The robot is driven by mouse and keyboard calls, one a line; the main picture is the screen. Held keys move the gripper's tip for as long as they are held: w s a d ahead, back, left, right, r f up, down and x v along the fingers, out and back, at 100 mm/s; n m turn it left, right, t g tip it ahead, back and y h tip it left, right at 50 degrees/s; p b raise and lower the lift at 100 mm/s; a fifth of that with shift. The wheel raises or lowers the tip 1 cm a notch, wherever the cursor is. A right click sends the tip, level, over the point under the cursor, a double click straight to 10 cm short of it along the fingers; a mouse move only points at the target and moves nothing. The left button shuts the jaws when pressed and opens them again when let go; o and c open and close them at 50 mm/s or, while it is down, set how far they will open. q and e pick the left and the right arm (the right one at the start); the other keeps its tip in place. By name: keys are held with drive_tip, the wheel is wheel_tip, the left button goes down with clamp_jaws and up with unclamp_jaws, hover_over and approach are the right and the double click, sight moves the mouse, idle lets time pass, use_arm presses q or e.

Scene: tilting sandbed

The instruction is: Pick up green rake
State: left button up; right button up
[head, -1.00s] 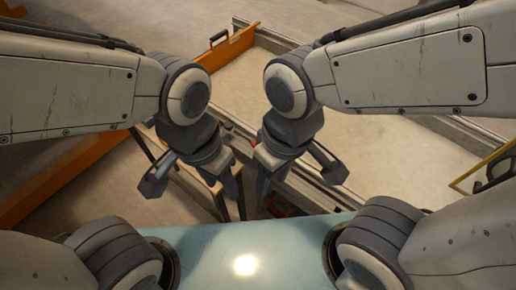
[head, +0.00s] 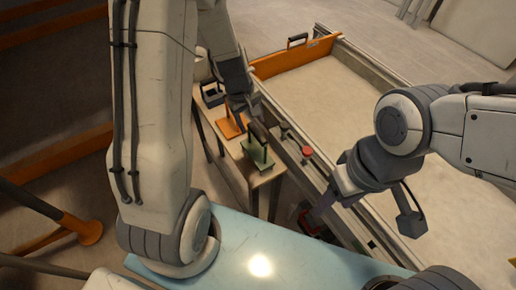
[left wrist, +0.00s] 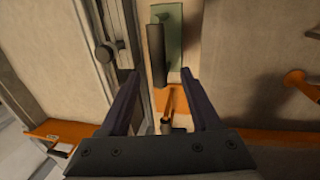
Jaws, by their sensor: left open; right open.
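The green rake (head: 257,160) stands on a narrow side table (head: 235,150), with its dark handle upward. In the left wrist view its green plate (left wrist: 170,22) and dark handle are ahead of my left gripper (left wrist: 158,75), whose two fingers are spread with nothing held. In the head view the left gripper (head: 240,102) hangs above the table, near the orange tool (head: 229,128), slightly behind the green rake. My right gripper (head: 320,207) is open, low by the sandbed's near side, apart from the rake; its fingertips are partly obscured.
A dark tool (head: 211,97) stands at the table's far end. The sandbed (head: 320,85) with an orange end board (head: 295,57) lies to the right. A red knob (head: 307,151) is on its side rail. An orange-footed post (head: 88,231) stands at left.

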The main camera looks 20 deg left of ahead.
sight(254, 130)
use_arm(q)
drive_tip(key=f, duration=0.4)
drive_tip(key=shift+w+d+b, duration=0.25)
drive_tip(key=shift+d+b, duration=0.05)
drive_tip(key=shift+d, duration=0.05)
drive_tip(key=f, duration=0.1)
drive_tip(key=f+b, duration=0.1)
drive_tip(key=f, duration=0.1)
drive_tip(key=d+f, duration=0.1)
drive_tip(key=shift+w+f, duration=0.25)
drive_tip(key=shift+w, duration=0.05)
drive_tip(key=shift+r, duration=0.1)
clamp_jaws()
